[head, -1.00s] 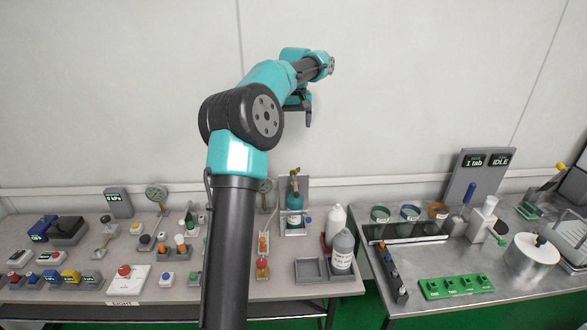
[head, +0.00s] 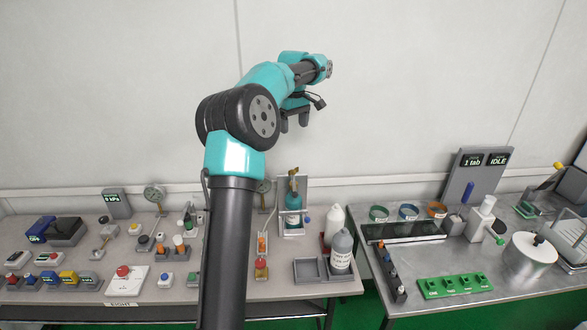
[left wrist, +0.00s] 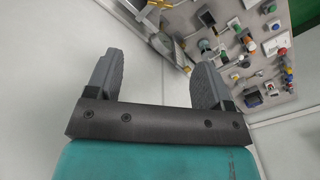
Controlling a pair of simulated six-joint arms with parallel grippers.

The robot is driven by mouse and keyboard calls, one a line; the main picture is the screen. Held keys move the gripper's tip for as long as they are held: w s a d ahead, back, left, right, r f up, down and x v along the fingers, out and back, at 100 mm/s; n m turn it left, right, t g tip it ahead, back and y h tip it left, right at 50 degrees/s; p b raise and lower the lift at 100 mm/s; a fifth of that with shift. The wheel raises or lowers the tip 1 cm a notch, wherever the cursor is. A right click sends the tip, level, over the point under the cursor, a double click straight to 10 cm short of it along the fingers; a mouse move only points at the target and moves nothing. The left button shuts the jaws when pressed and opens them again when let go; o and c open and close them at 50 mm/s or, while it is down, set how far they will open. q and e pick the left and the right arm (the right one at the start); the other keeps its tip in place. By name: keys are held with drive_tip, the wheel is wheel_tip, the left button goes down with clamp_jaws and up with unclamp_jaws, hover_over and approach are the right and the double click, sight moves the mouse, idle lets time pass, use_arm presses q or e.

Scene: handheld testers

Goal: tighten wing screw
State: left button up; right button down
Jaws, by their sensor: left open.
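My left gripper (head: 295,119) is raised high in front of the wall, well above the left table. In the left wrist view its two grey fingers (left wrist: 152,85) stand wide apart with nothing between them. No wing screw can be made out for certain; the small parts on the left table (head: 150,300) are too small to tell. A teal gas cylinder (head: 293,203) with a brass valve stands against a backplate at that table's back, below the gripper and apart from it. My left arm hides part of the table's middle. My right gripper is not in view.
Two bottles, one white (head: 335,220) and one grey (head: 341,250), stand by a grey tray (head: 308,270). Several buttons and switches crowd the left table. The right table holds a green block (head: 455,286), a metal pot (head: 530,258) and jars. The space around the gripper is free.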

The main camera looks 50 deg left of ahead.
sight(294, 175)
use_arm(q)
wheel_tip(294, 175, down, 16)
drive_tip(key=shift+f, duration=0.25)
idle(0.4)
drive_tip(key=c, duration=0.9)
